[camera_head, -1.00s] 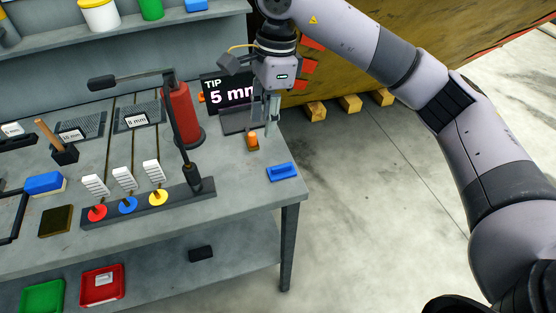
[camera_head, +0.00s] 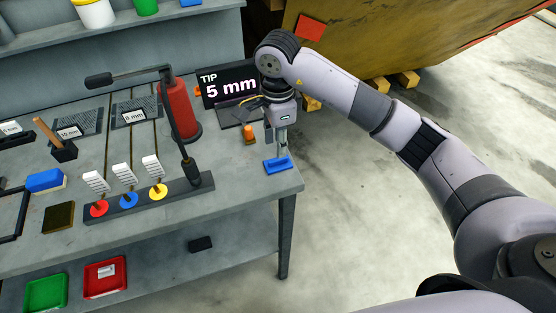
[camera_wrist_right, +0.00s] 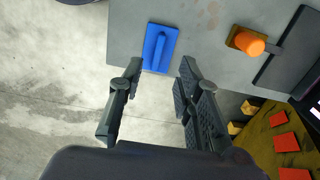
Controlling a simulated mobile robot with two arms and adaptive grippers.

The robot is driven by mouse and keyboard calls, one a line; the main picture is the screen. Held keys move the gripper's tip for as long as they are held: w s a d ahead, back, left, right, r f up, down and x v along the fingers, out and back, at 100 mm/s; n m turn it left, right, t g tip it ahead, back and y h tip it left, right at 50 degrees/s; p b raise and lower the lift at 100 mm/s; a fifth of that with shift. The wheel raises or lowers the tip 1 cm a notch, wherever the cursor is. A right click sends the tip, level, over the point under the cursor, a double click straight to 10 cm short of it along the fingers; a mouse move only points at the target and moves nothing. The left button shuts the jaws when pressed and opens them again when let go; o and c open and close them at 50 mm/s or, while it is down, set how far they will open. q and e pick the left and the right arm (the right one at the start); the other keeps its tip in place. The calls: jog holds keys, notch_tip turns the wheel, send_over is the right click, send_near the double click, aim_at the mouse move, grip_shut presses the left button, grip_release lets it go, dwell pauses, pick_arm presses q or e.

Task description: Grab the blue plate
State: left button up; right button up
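The blue plate (camera_head: 277,164) lies flat near the right front corner of the grey workbench top and has a raised ridge along its middle. My right gripper (camera_head: 283,150) points down just above it and partly overlaps its far edge in the head view. In the right wrist view the blue plate (camera_wrist_right: 160,47) lies beyond the spread fingertips of the right gripper (camera_wrist_right: 160,66), with its near end roughly between them. The fingers are apart and empty. The exact height over the plate is hard to tell. My left gripper is not in view.
An orange knob piece (camera_head: 249,133) stands just behind the plate; it also shows in the wrist view (camera_wrist_right: 248,42). A black "TIP 5 mm" sign (camera_head: 229,87), a red cylinder (camera_head: 180,108) and a rack bar (camera_head: 150,203) with coloured discs stand to the left. Open floor lies right of the bench.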

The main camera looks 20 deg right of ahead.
aim_at(278, 159)
jog(key=f+p, duration=0.1)
jog(key=f, duration=0.1)
jog(key=f+p, duration=0.1)
jog(key=f, duration=0.1)
jog(key=shift+s+f+p, duration=0.2)
jog(key=shift+f+p, duration=0.15)
jog(key=shift+p, duration=0.05)
jog(key=shift+f, duration=0.35)
jog(key=shift+c, duration=0.3)
grip_shut()
